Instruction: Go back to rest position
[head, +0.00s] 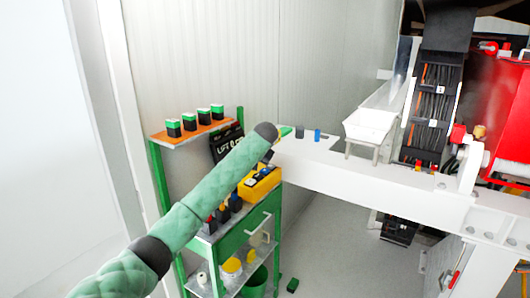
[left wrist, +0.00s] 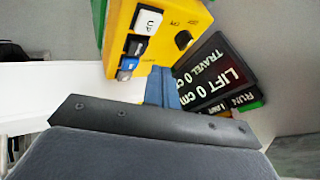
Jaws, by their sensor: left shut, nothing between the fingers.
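My left arm comes in from the lower left in the head view, and its wrist end is above the green cart. My left gripper (left wrist: 161,88) shows in the left wrist view as two blue fingers, closed together and empty. It points towards the gap between the yellow control box (left wrist: 152,17) and the black display (left wrist: 215,72); contact cannot be told. The display reads LIFT 0 CM and TRAVEL. In the head view the yellow box (head: 265,185) and the display (head: 222,143) are partly hidden by my arm. My right gripper is not in view.
The green cart (head: 232,242) has an orange upper shelf (head: 190,134) with several green-topped black blocks. A white beam (head: 385,180) runs right, carrying a white tray (head: 370,125). Red machinery (head: 500,120) stands at the far right. The floor (head: 335,245) below the beam has open space.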

